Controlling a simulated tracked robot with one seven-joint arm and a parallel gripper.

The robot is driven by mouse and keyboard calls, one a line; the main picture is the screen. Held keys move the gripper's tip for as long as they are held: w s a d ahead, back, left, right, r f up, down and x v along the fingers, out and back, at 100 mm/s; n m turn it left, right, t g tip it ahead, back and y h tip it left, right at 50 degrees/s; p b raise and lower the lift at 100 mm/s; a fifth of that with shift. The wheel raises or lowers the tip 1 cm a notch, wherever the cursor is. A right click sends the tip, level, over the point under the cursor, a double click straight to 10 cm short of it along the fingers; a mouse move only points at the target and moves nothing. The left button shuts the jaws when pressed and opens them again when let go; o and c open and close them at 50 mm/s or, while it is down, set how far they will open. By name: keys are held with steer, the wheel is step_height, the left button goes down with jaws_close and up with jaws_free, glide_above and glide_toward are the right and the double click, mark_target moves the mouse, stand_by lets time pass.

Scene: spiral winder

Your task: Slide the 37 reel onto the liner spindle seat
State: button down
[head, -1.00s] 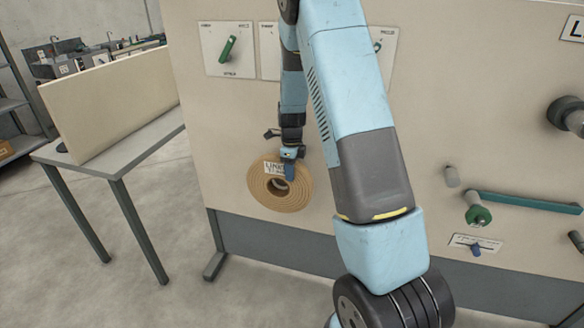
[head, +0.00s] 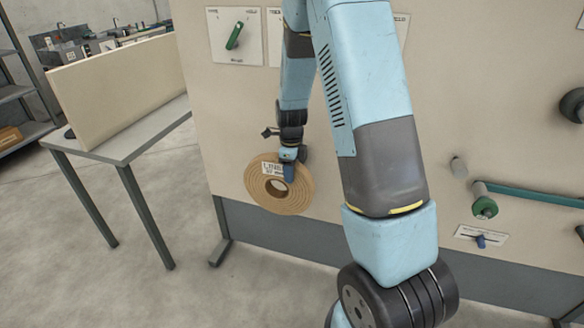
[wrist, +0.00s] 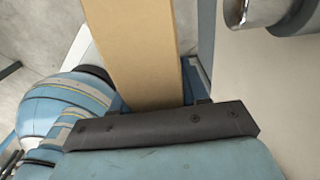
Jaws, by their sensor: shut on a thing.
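A tan, ring-shaped reel (head: 270,197) with a white label hangs in my gripper (head: 288,172) in the head view, in front of the cream machine panel. The gripper is shut on the reel's upper rim, with a blue finger over its face. In the wrist view the reel (wrist: 135,50) is a tan band rising from the dark gripper edge. A metal cylinder end (wrist: 240,12) shows at the top right there, apart from the reel. I cannot tell which spindle it is. The label text is too blurred to read, and the liner spindle seat cannot be identified.
A dark knob (head: 573,105) sits at the right edge. A grey table (head: 120,150) with an upright board stands at left.

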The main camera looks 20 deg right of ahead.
steer(key=shift+s+a+r, duration=0.3)
steer(key=shift+s+a, duration=0.2)
steer(key=shift+s, duration=0.1)
steer(key=shift+s+a+r, duration=0.25)
steer(key=shift+s+a, duration=0.2)
steer(key=shift+s, duration=0.15)
stand_by(0.3)
